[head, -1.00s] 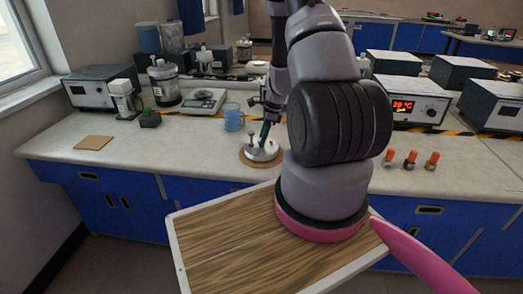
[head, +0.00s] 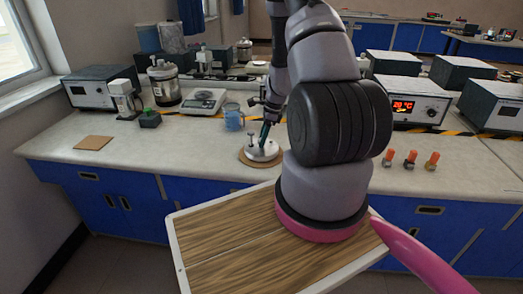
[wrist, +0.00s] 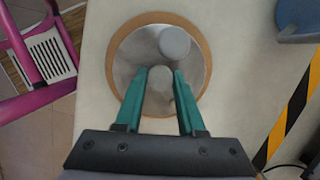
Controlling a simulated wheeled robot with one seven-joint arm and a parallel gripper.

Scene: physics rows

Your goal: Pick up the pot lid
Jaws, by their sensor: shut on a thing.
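The pot lid (head: 270,152) is a pale metallic disc over a round brown mat (head: 246,161) on the bench. In the wrist view the shiny lid (wrist: 130,55) has the mat's brown rim (wrist: 205,75) around it. A grey upright knob (wrist: 175,42) stands towards its far side. My gripper (wrist: 160,78) points down at the lid, its green fingers shut on a rounded grey grip on the lid (wrist: 159,92). In the head view my gripper (head: 264,138) is partly hidden by my arm. I cannot tell whether the lid is clear of the mat.
A blue mug (head: 233,117) stands just behind the lid. A scale (head: 203,101), a glass jar (head: 164,84) and a small dark green item (head: 149,119) are farther left. A square brown mat (head: 93,143) lies at left with free bench beside it. Several orange-topped items (head: 410,160) stand at right.

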